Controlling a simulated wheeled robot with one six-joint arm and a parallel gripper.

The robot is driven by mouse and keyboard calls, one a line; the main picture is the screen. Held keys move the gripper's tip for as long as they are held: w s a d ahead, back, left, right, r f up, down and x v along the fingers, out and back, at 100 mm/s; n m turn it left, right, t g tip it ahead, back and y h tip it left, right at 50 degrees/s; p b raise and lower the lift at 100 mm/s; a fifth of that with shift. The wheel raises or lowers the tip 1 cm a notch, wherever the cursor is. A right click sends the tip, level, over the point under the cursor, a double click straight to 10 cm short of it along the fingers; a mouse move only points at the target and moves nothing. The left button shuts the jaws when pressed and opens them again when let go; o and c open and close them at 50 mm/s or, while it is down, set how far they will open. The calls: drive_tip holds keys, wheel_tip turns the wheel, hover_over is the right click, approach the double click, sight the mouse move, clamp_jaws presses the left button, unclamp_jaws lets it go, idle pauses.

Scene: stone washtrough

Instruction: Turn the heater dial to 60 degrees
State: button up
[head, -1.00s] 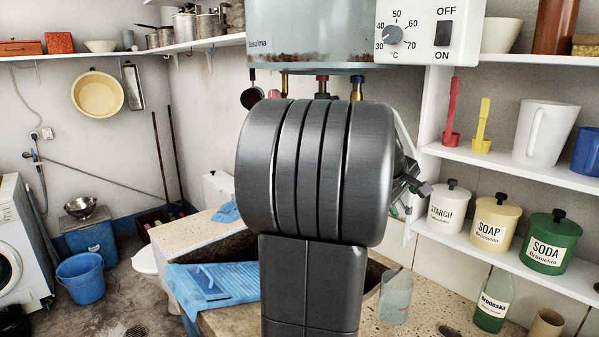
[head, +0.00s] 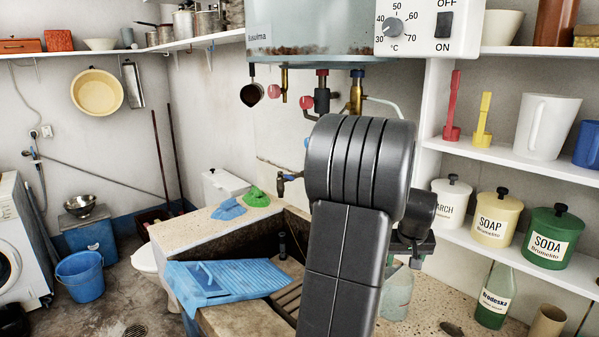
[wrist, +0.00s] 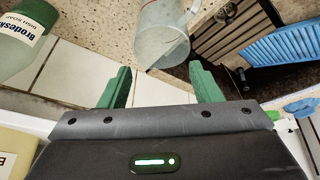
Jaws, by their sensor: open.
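The heater dial (head: 393,27) is a round grey knob on the white control panel at the top of the head view. Scale marks from 30 to 70 °C surround it. Its pointer seems to aim low left, near 30, but it is small. A dark OFF/ON switch (head: 444,25) sits to its right. My gripper (wrist: 162,85) shows open and empty in the wrist view, its two green fingers well apart. In the head view it is right of my arm, well below the dial and apart from it, with its fingers hard to make out.
Pipes and valves (head: 322,98) hang under the heater tank (head: 310,35). A white shelf (head: 500,155) with a jug (head: 548,125) and lidded canisters (head: 497,220) stands to the right. Below are the stone trough, a blue washboard (head: 228,282) and a clear measuring jug (wrist: 163,35).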

wheel_tip(320, 180, down, 2)
drive_tip(key=shift+s+d+m, duration=0.1)
drive_tip(key=shift+s+m, duration=0.05)
drive_tip(key=shift+m, duration=0.45)
